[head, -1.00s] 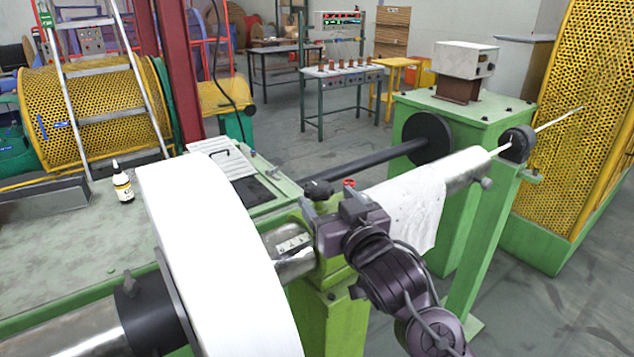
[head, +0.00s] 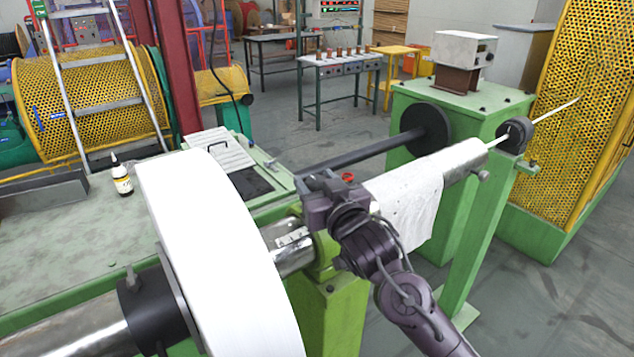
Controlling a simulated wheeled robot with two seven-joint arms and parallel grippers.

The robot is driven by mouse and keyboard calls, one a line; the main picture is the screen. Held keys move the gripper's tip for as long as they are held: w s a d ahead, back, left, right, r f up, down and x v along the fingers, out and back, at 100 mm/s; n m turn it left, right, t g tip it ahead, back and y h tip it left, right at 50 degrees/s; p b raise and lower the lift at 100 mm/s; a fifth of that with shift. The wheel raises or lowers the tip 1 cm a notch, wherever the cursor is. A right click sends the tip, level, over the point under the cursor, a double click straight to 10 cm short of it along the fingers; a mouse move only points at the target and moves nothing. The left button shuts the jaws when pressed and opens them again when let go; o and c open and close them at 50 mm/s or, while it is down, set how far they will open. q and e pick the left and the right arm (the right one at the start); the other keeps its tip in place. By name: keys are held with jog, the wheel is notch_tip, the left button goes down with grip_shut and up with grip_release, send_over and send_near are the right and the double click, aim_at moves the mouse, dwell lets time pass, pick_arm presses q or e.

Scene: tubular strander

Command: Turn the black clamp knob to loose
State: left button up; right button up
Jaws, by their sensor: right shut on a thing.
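My right gripper (head: 312,184) is at the top of the green clamp block (head: 328,258) on the metal tube. It is shut on the black clamp knob, which its jaws and wrist almost wholly hide. How far the knob is turned cannot be seen. My right arm comes in from the lower right. My left gripper is not in view.
A small red part (head: 347,177) sits just behind the gripper. A large white roll (head: 205,250) stands close on the left, and a white cloth (head: 412,205) hangs over the tube on the right. A bottle (head: 122,178) stands on the green bench.

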jog(key=n+g+y+p, duration=0.1)
jog(key=n+y+p, duration=0.1)
jog(key=y+p, duration=0.1)
jog(key=shift+d+r+g, duration=0.1)
jog(key=shift+r+g, duration=0.15)
jog(key=shift+g, duration=0.15)
jog(key=n+g+y+p, duration=0.2)
jog(key=y, duration=0.1)
jog(key=shift+w+f+n+g, duration=0.1)
jog(key=shift+n+g, duration=0.2)
jog(key=shift+n, duration=0.1)
jog(key=shift+f+n+g+y, duration=0.1)
jog(key=shift+n+g+y, duration=0.7)
jog(key=shift+g+y, duration=0.1)
jog(key=shift+n+g+y+b, duration=0.6)
jog(key=shift+n+g+y, duration=0.3)
jog(key=shift+n+g, duration=0.65)
jog(key=shift+g, duration=0.55)
jog(key=o, duration=1)
